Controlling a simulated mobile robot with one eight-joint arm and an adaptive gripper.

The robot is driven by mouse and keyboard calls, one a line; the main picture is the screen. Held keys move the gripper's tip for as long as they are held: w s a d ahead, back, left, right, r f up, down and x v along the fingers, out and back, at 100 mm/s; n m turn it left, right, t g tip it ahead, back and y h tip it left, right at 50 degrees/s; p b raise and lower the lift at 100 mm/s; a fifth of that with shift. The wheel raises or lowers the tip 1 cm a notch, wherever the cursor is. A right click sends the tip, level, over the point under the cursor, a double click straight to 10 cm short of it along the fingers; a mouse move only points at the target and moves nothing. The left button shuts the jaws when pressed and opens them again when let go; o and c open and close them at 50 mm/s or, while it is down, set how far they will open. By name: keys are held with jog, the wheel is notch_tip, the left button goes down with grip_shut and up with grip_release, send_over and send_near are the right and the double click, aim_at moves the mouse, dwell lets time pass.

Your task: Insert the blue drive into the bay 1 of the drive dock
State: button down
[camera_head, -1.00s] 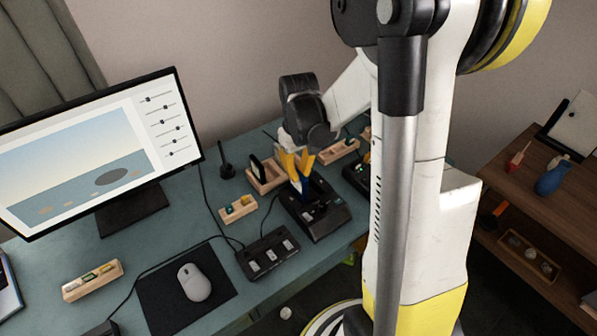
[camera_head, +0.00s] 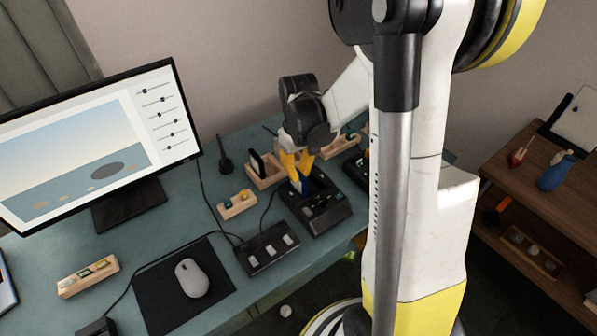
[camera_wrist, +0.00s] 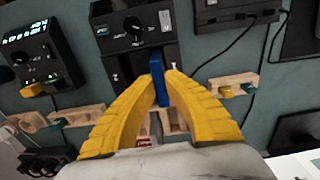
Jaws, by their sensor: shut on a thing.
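The blue drive (camera_wrist: 158,75) is pinched between the yellow fingers of my gripper (camera_wrist: 160,84) in the wrist view. Its far end meets the edge of the black drive dock (camera_wrist: 122,45); I cannot tell how deep it sits or in which bay. In the head view my gripper (camera_head: 298,163) points down at the back end of the dock (camera_head: 325,213), with a bit of the blue drive (camera_head: 305,186) showing below the fingers. The fingers hide most of the drive and the bay openings.
A wooden holder (camera_head: 265,173) stands beside the dock, and a smaller wooden block (camera_head: 237,205) lies to the left. A black switch box (camera_head: 267,249) with cables sits in front. A mouse (camera_head: 191,278) on a dark pad and a monitor (camera_head: 95,140) fill the left side.

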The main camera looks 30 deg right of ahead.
jog(key=shift+f+b, duration=0.4)
jog(key=shift+f, duration=0.2)
jog(key=c, duration=1.5)
grip_release()
jog(key=shift+r, duration=0.1)
notch_tip(320, 180, up, 12)
jog(key=s+a+r+t, duration=0.3)
jog(key=s+a+t, duration=0.4)
jog(key=s+a, duration=0.4)
jog(key=shift+a+r, duration=0.3)
jog(key=shift+a, duration=0.95)
